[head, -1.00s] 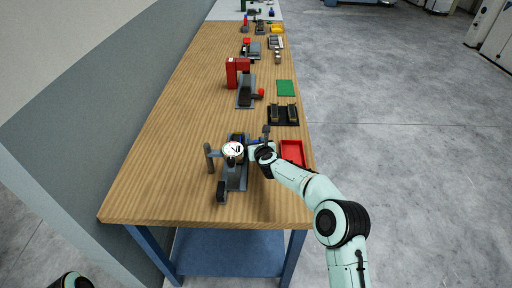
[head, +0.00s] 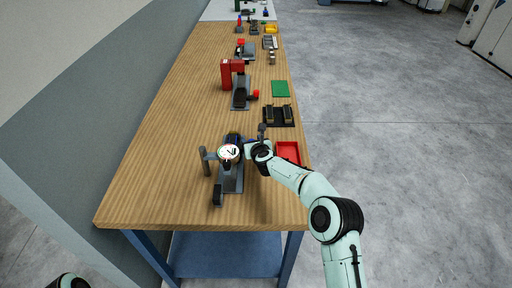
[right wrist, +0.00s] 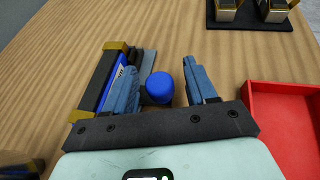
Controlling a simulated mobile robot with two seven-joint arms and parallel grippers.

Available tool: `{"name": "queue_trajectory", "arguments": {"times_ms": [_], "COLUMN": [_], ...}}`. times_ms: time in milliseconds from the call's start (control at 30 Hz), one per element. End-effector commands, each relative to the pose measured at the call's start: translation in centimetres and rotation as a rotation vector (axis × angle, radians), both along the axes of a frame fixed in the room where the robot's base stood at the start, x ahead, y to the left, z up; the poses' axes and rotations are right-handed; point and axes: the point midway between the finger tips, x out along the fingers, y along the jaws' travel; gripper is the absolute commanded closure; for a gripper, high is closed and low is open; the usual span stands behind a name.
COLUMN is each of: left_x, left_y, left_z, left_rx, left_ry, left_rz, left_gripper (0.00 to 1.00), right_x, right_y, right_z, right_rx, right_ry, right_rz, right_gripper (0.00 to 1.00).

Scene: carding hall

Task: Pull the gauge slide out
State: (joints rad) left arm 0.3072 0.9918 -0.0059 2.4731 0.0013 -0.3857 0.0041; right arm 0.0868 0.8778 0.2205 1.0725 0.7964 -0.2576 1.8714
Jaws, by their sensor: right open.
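The gauge stand (head: 231,178) is on the near part of the wooden bench, with a round white dial (head: 228,152) on it. In the right wrist view, the gauge slide (right wrist: 118,75) shows as a blue piece with a small label, beside a dark block with gold-coloured ends. A round blue knob (right wrist: 159,87) is between the fingers of my right gripper (right wrist: 157,68). The fingers are apart, and a gap shows on the knob's right. My right gripper also shows at the stand's right side in the head view (head: 251,148). My left gripper is out of view.
A red tray (head: 288,152) is just right of my right gripper. Behind it are a black holder (head: 279,116) with two pieces, a green mat (head: 281,88) and a red press (head: 232,72). The bench's (head: 160,165) left part is clear.

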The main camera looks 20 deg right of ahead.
Motion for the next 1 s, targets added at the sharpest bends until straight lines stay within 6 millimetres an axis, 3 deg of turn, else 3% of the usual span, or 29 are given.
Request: {"name": "queue_trajectory", "arguments": {"times_ms": [300, 600, 800, 1000], "left_x": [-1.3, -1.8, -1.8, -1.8], "left_y": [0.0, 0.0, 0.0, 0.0], "left_z": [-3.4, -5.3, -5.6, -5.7], "left_rx": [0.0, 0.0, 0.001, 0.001], "left_ry": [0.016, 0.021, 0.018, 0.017], "left_rz": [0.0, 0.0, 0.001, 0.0], "left_gripper": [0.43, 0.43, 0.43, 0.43], "right_x": [-4.6, -9.7, -11.4, -11.8], "right_y": [0.0, 0.1, 0.2, 0.2], "right_z": [1.5, 3.8, 4.7, 4.9], "right_rx": [-0.002, -0.004, -0.001, -0.001], "right_ry": [-0.001, -0.002, -0.001, -0.002], "right_rz": [0.001, -0.001, -0.001, -0.001], "right_gripper": [0.44, 0.44, 0.44, 0.44]}}
